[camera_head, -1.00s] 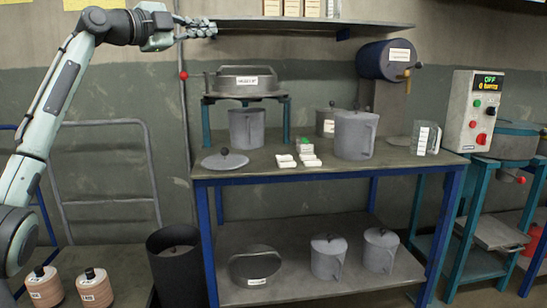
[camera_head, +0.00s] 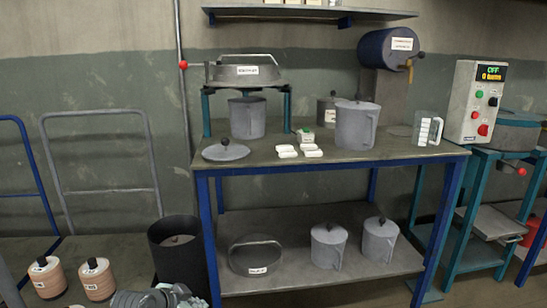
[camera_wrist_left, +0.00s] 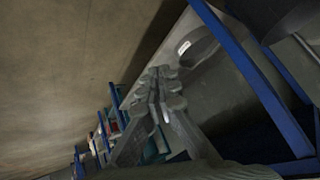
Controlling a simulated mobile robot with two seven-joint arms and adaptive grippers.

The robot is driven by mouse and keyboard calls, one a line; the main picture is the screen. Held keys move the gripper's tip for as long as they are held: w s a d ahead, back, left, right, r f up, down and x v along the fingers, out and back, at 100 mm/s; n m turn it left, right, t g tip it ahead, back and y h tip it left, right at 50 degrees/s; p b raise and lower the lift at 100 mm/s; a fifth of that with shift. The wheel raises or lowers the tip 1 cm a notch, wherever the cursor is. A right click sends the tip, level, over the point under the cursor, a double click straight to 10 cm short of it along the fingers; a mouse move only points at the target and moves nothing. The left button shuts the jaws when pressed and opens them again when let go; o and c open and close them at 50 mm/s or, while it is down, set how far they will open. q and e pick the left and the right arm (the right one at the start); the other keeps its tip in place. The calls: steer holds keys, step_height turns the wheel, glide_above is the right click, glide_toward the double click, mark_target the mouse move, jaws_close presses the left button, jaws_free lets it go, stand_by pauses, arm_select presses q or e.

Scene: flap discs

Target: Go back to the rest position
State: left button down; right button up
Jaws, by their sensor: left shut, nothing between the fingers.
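My left gripper (camera_head: 185,293) shows at the bottom edge of the head view, low in front of the dark bin and left of the blue-framed table. Most of its arm is out of that view. In the left wrist view its grey fingers (camera_wrist_left: 160,82) are together and hold nothing. My right gripper is in neither view.
The dark bin (camera_head: 178,256) stands close behind my left gripper. Two labelled containers (camera_head: 97,279) sit at left.

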arm_select(q)
steer(key=s+a+f+n+g+y, duration=0.1)
steer(key=s+f, duration=0.3)
steer(key=s, duration=0.6)
steer(key=s+a+f+n+g+y, duration=0.2)
steer(key=s+a+f+n, duration=0.2)
steer(key=s, duration=0.6)
steer(key=s+a+f+n+g+y, duration=0.1)
steer(key=s+a+f+n, duration=0.1)
steer(key=s+f, duration=0.4)
steer(key=s+a, duration=0.1)
steer(key=s, duration=0.3)
steer(key=shift+a+f+g+y, duration=0.2)
steer(key=shift+a+g+y, duration=0.1)
steer(key=shift+g, duration=0.1)
steer(key=shift+d, duration=0.1)
